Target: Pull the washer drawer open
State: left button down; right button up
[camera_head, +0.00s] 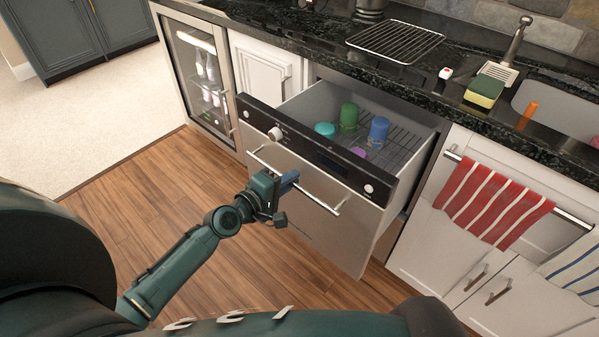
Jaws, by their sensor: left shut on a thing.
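The washer drawer (330,236) stands partly pulled out from the counter front, with a steel face, a black control strip with two knobs, and a bar handle (323,205). Inside it, several coloured cups stand on a dark rack, among them a green cup (348,117) and a blue cup (378,131). My left gripper (286,184) is at the handle, left of its middle, and is shut on it. The fingertips partly hide the bar. My right gripper does not show.
A glass-door fridge (203,80) and a white cabinet door (262,70) are left of the drawer. A red striped towel (492,203) hangs on a rail at right. Wooden floor (175,190) is clear in front at left.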

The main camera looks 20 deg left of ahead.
pick_arm(q)
jog(key=shift+f+v, duration=0.15)
jog(key=shift+v, duration=0.75)
jog(key=shift+f+v, duration=0.2)
jog(key=shift+v, duration=0.7)
jog(key=shift+f+v, duration=0.15)
jog(key=shift+v, duration=0.75)
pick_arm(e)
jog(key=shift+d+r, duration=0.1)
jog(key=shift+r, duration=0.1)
pick_arm(q)
jog(key=shift+a, duration=0.1)
jog(key=c, duration=1.6)
grip_release()
jog(key=shift+c, duration=0.2)
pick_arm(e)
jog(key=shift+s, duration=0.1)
pick_arm(q)
jog(key=shift+s+b, duration=0.15)
jog(key=shift+b, duration=0.15)
jog(key=b+v, duration=0.1)
jog(key=v, duration=0.6)
jog(key=shift+s, duration=0.2)
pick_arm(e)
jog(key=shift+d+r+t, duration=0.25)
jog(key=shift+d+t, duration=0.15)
